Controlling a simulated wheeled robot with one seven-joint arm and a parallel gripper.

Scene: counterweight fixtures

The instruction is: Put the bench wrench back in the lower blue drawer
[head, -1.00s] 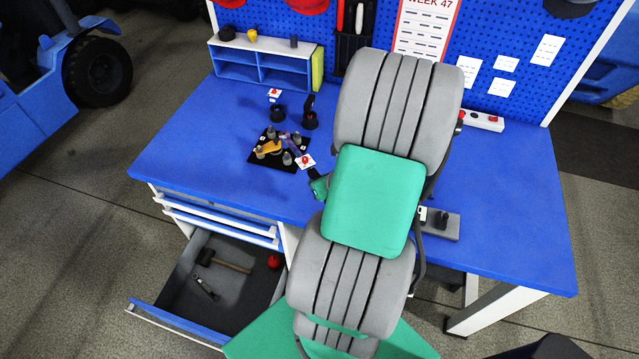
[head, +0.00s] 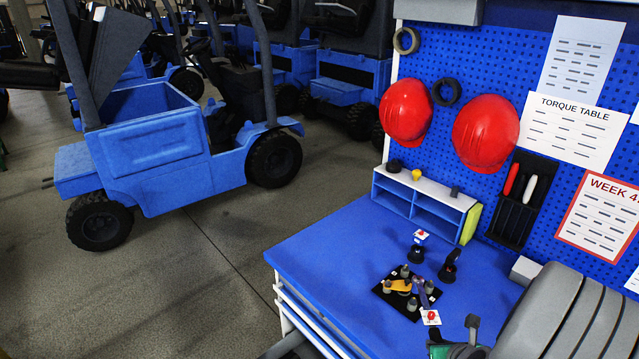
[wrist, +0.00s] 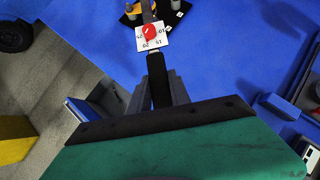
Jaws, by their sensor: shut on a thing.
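In the wrist view, my gripper (wrist: 158,98) is shut on the dark handle of a long tool that looks like the bench wrench (wrist: 156,70). A white card with numbers and a red knob (wrist: 151,34) sits along it, and its far end reaches over the black fixture plate. In the head view, my gripper (head: 468,335) is at the bench's front edge, partly cut off. The card (head: 431,317) lies just left of it. The black plate (head: 389,292) carries grey weights and a yellow part. The lower blue drawer is out of the head view.
A small shelf (head: 431,187) stands at the back of the blue bench (head: 345,240). Dark posts (head: 449,268) stand behind the plate. Red helmets (head: 407,112) hang on the pegboard. A blue vehicle (head: 150,150) is parked across clear floor at left.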

